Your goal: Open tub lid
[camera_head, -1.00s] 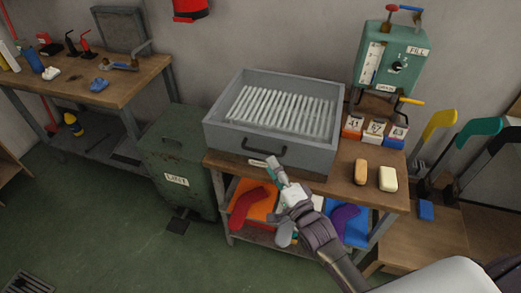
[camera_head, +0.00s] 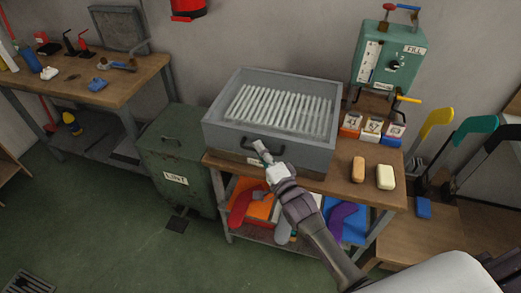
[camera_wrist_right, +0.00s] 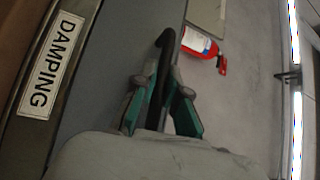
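The grey tub (camera_head: 222,133) stands on the wooden bench, with a row of pale slats (camera_head: 280,108) showing in its top. A black bar handle (camera_head: 281,153) is on its front. My right gripper (camera_head: 262,153) is at the left part of this handle. In the right wrist view my right gripper (camera_wrist_right: 162,88) has its green-sided fingers apart, one on each side of the black handle (camera_wrist_right: 161,62), with gaps showing. A white "DAMPING" label (camera_wrist_right: 50,65) is beside it. I cannot make out a separate lid edge. My left gripper is not in view.
A green metal bin (camera_head: 170,150) stands left of the bench. Numbered boxes (camera_head: 372,127) and two soap-like blocks (camera_head: 358,169) are on the bench (camera_head: 325,184) right of the tub. A green dial unit (camera_head: 388,55) stands behind. Coloured socks lie on the lower shelf.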

